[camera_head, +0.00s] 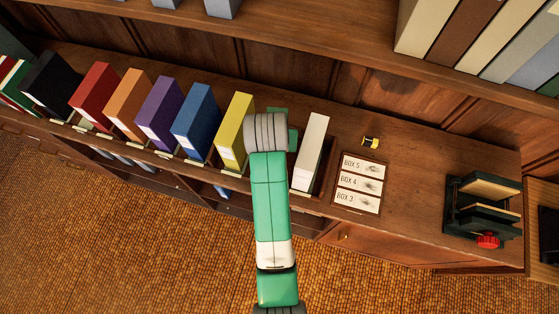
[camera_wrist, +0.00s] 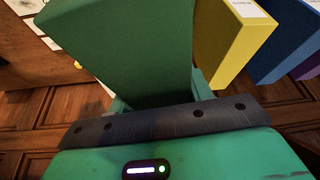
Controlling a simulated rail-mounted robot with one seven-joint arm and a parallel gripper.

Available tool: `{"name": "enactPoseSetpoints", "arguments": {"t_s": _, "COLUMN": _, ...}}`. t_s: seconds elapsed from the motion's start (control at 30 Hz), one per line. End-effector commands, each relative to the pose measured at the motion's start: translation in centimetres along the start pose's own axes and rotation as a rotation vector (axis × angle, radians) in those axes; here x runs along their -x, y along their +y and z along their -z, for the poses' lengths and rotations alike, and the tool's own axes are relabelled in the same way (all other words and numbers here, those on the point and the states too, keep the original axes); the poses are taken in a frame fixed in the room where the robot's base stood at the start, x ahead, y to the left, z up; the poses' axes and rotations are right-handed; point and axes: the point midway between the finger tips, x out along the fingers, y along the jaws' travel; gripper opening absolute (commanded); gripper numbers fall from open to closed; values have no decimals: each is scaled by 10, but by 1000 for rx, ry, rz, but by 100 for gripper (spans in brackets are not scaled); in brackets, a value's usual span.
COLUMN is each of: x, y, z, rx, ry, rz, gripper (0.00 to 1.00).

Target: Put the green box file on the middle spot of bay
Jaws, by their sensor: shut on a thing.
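The green box file (camera_wrist: 125,45) fills the upper middle of the wrist view. My gripper (camera_wrist: 160,98) is shut on it; the fingertips are largely hidden by the file and the dark wrist bar. In the head view my wrist covers the gripper and most of what is under it, in the space between the yellow box file (camera_head: 235,128) and the white box file (camera_head: 311,152). Small green patches show beside my wrist, but I cannot tell whether they are file or gripper. The yellow file (camera_wrist: 228,40) stands just right of the green file in the wrist view. The bay floor there is hidden.
Blue (camera_head: 195,122), purple (camera_head: 160,112), orange (camera_head: 127,101), red (camera_head: 93,93) and black (camera_head: 48,85) files stand left along the shelf. Right are a label board (camera_head: 359,184), a small yellow object (camera_head: 371,142) and a dark press (camera_head: 482,210). An upper shelf (camera_head: 330,40) runs behind.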

Motion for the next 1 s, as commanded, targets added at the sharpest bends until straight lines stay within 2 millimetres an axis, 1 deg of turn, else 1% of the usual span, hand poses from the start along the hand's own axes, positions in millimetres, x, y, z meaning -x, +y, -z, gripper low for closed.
{"name": "enactPoseSetpoints", "arguments": {"t_s": 0.03, "x": -14, "y": -2, "z": 10, "rx": -19, "ry": 7, "rz": -8, "gripper": 0}}
{"name": "enactPoseSetpoints", "arguments": {"t_s": 0.13, "x": -25, "y": -6, "z": 35, "rx": -71, "ry": 9, "rz": -30, "gripper": 0}}
{"name": "enactPoseSetpoints", "arguments": {"t_s": 0.2, "x": -28, "y": -9, "z": 52, "rx": -108, "ry": 10, "rz": -46, "gripper": 0}}
{"name": "enactPoseSetpoints", "arguments": {"t_s": 0.3, "x": -27, "y": -11, "z": 69, "rx": -145, "ry": 12, "rz": -62, "gripper": 0}}
{"name": "enactPoseSetpoints", "arguments": {"t_s": 0.37, "x": -25, "y": -12, "z": 74, "rx": -157, "ry": 11, "rz": -66, "gripper": 0}}
{"name": "enactPoseSetpoints", "arguments": {"t_s": 0.47, "x": -25, "y": -12, "z": 74, "rx": -160, "ry": 9, "rz": -68, "gripper": 0}}
{"name": "enactPoseSetpoints", "arguments": {"t_s": 0.7, "x": -67, "y": -11, "z": 56, "rx": -158, "ry": 6, "rz": -69, "gripper": 0}}
{"name": "enactPoseSetpoints", "arguments": {"t_s": 0.77, "x": -74, "y": -11, "z": 53, "rx": -158, "ry": 8, "rz": -68, "gripper": 0}}
{"name": "enactPoseSetpoints", "arguments": {"t_s": 1.0, "x": -83, "y": -11, "z": 50, "rx": -158, "ry": 10, "rz": -67, "gripper": 0}}
